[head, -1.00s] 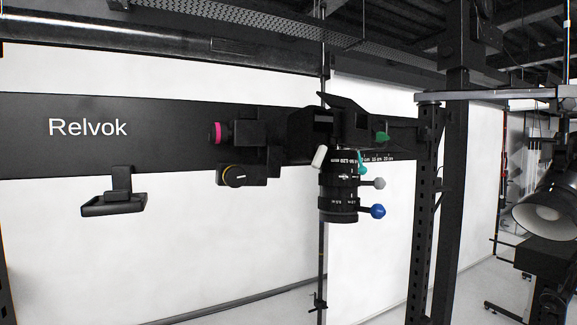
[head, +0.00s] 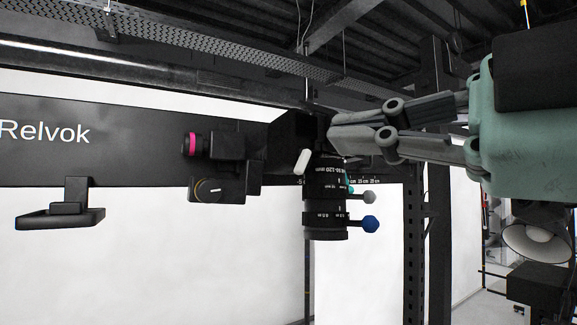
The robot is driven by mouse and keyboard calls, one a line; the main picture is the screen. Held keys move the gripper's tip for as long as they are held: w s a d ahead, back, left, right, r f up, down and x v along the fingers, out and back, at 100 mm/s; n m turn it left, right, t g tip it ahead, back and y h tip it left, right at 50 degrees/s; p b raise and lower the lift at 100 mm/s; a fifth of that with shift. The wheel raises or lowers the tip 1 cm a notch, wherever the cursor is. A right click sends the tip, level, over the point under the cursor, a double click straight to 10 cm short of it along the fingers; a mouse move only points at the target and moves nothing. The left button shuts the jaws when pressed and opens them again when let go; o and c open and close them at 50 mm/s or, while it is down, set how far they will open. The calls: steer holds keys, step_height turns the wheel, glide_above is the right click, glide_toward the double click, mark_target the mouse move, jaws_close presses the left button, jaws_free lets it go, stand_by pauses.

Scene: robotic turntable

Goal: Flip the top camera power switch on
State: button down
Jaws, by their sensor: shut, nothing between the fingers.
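The top camera is a black body (head: 292,130) on the dark overhead beam (head: 120,150), with a black lens (head: 325,205) pointing down. The lens carries a white lever (head: 303,161), a grey knob (head: 369,198), a blue knob (head: 370,224) and a partly hidden teal one. My gripper (head: 338,140) reaches in from the right, with grey fingers and a teal body. It is shut and empty, its tips in front of the camera body just above the lens. I cannot tell whether they touch. My fingers cover the camera's right side. I cannot make out a power switch.
A pink-ringed knob (head: 189,144) and a black dial with a white mark (head: 209,188) sit left of the camera. A black bracket (head: 60,215) hangs under the beam. A dark perforated post (head: 414,250) and a lamp (head: 537,242) stand at right.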

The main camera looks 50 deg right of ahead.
mark_target(303, 162)
steer(key=w+d+p, duration=0.1)
steer(key=w, duration=0.2)
steer(key=w+d+p, duration=0.1)
steer(key=w+p, duration=0.1)
steer(key=w, duration=0.1)
steer(key=w+d+f+p, duration=0.1)
steer(key=w, duration=0.2)
steer(key=shift+p, duration=0.35)
steer(key=shift+s+d+f, duration=0.15)
steer(key=shift+d+f, duration=0.1)
stand_by(0.4)
